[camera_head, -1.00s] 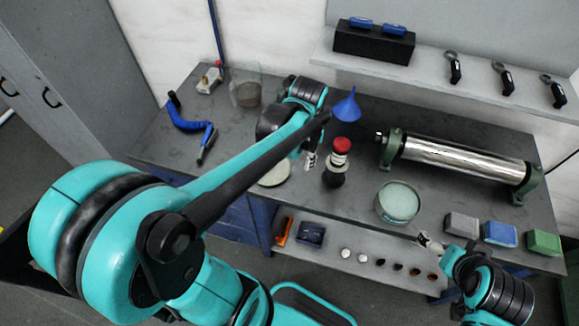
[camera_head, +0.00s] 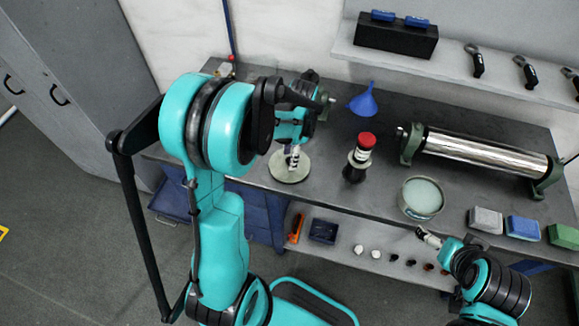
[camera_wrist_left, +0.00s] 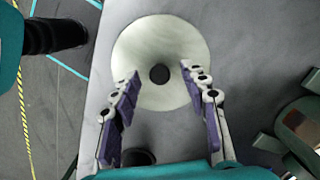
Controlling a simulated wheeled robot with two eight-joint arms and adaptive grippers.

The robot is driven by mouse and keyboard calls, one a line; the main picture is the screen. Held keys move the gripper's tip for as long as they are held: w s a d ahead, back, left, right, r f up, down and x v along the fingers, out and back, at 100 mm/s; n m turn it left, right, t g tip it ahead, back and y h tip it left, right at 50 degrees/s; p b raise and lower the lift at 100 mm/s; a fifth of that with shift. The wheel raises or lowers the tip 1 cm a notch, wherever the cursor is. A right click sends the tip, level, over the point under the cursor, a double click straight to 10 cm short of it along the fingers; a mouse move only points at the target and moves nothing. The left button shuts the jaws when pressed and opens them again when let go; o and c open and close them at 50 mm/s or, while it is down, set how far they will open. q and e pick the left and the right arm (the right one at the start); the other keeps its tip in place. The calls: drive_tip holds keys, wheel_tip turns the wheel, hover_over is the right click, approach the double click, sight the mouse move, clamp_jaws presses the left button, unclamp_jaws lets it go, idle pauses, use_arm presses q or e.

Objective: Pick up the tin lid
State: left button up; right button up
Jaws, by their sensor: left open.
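The tin lid, a round pale disc (camera_head: 284,175), lies flat on the dark workbench. In the left wrist view the lid (camera_wrist_left: 160,38) has a dark round knob (camera_wrist_left: 160,74) at its centre. My left gripper (camera_head: 294,163) points down over the lid in the head view. In the left wrist view its open fingers (camera_wrist_left: 160,70) stand either side of the knob, with nothing between them gripped; their exact height over the lid is unclear. My right gripper (camera_head: 428,238) is near the bench's front edge at the right, and its jaws are too small to read.
A dark bottle with a red cap (camera_head: 355,160) and a blue funnel (camera_head: 363,100) stand right of the lid. A round tin (camera_head: 421,198), a metal roller (camera_head: 480,155) and coloured blocks (camera_head: 521,228) are farther right. A shelf below holds small items.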

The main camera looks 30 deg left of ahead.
use_arm(q)
drive_tip(key=shift+f, duration=0.4)
drive_tip(key=shift+r, duration=0.1)
clamp_jaws()
drive_tip(key=shift+r, duration=0.1)
